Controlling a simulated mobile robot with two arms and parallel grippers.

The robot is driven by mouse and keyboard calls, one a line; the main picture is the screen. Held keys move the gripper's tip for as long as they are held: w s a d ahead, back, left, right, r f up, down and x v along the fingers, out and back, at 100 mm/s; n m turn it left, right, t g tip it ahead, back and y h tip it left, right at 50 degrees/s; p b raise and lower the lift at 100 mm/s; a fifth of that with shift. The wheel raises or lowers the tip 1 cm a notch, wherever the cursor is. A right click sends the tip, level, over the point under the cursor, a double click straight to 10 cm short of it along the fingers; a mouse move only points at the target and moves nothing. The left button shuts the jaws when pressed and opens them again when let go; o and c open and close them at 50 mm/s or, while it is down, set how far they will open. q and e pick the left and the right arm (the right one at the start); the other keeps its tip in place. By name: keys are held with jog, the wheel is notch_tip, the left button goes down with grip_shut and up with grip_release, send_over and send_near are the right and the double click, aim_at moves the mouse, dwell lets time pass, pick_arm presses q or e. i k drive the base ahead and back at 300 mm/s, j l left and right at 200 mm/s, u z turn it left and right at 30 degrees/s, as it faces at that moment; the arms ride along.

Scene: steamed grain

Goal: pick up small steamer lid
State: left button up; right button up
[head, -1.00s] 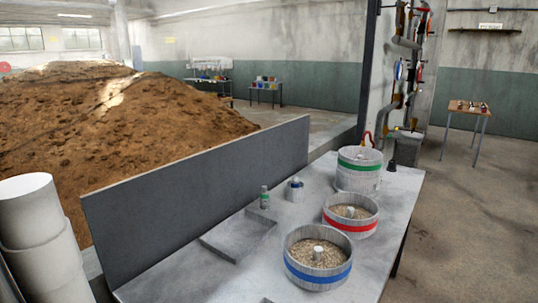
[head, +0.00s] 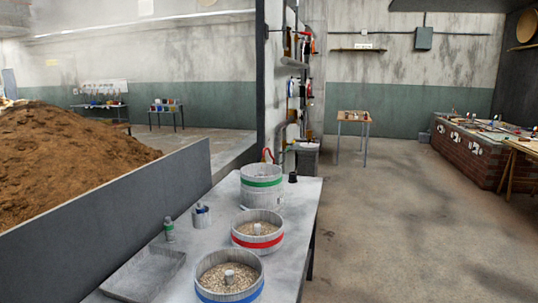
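I cannot make out a small steamer lid for certain. On the grey table (head: 205,240) stand three round tubs. The green-banded tub (head: 262,198) is at the back. The red-banded tub (head: 257,243) is in the middle and holds grain. The blue-banded tub (head: 230,296) is nearest, holds grain and is cut by the bottom edge. A short pale post rises from the grain in the red-banded and blue-banded tubs. Neither of my grippers is in view.
A shallow grey tray (head: 145,277), a small bottle (head: 169,232) and a small can (head: 202,216) are on the table's left. A long brick counter (head: 468,153) with small items stands far right, a small wooden table (head: 353,118) farther back. The concrete floor between is clear.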

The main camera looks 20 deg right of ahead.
aim_at(308, 145)
jog(key=l+z, duration=0.2)
jog(key=i+l+z, duration=0.15)
jog(key=l, duration=0.25)
jog(key=i+l+z, duration=0.35)
jog(key=i+l, duration=0.35)
jog(key=i+l+z, duration=0.2)
jog(key=i+l, duration=0.2)
jog(key=i+l+z, duration=0.15)
jog(key=i+l, duration=0.2)
jog(key=i, duration=0.3)
jog(key=i+l+z, duration=0.15)
jog(key=i+l, duration=0.15)
jog(key=i, duration=2.55)
jog(key=i+u, duration=0.2)
jog(key=i, duration=0.25)
jog(key=i+u, duration=0.15)
jog(key=i, duration=0.3)
jog(key=i+l+u, duration=0.2)
jog(key=i, duration=0.25)
jog(key=i+u, duration=0.2)
jog(key=i, duration=0.25)
jog(key=i+l+u, duration=0.2)
jog(key=i, duration=0.2)
